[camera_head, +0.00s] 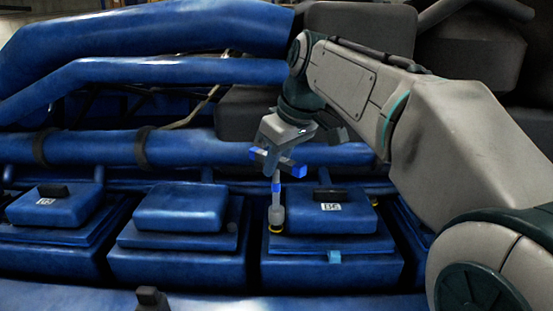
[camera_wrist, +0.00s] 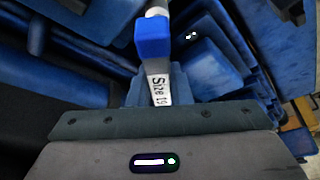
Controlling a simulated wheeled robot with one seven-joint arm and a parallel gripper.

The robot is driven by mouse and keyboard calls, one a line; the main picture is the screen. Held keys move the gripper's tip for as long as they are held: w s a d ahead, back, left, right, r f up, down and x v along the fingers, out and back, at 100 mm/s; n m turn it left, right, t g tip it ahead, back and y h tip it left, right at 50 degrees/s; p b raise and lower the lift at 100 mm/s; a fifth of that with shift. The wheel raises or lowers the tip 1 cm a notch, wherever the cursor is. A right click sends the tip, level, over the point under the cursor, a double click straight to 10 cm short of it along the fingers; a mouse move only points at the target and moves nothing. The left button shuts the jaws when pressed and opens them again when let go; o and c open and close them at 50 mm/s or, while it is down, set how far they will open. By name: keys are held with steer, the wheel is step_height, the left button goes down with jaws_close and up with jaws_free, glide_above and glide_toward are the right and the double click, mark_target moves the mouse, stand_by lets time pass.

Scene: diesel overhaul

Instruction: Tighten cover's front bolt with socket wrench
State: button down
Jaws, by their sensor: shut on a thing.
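My gripper (camera_head: 276,164) is shut on the socket wrench (camera_head: 277,212), which hangs upright below it. The wrench has a thin grey shaft with a blue band and a wide grey socket at its lower end. In the wrist view a white "Size 19" label (camera_wrist: 159,89) shows beyond the gripper body. The cover (camera_head: 318,218) is a blue block with a white label and a dark handle on top. The socket stands at its near left corner, over a yellow ring (camera_head: 276,230). The front bolt is hidden under the socket; I cannot tell whether they are fully seated.
Similar blue covers stand to the left, one in the middle (camera_head: 182,208) and one farther left (camera_head: 58,205). A thick blue pipe (camera_head: 90,147) runs behind them. Another yellow ring (camera_head: 373,202) shows at the cover's right side. Dark blocks and pipes fill the back.

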steer(key=shift+r+n+g+y+p, duration=0.1)
steer(key=shift+n+g+y+p, duration=0.2)
steer(key=shift+n, duration=0.8)
steer(key=shift+n+g+y+p, duration=0.2)
steer(key=shift+n+g+p, duration=0.2)
steer(key=shift+n, duration=0.7)
steer(key=shift+n+g+p, duration=0.6)
steer(key=shift+n+g, duration=0.1)
steer(key=shift+n, duration=1.2)
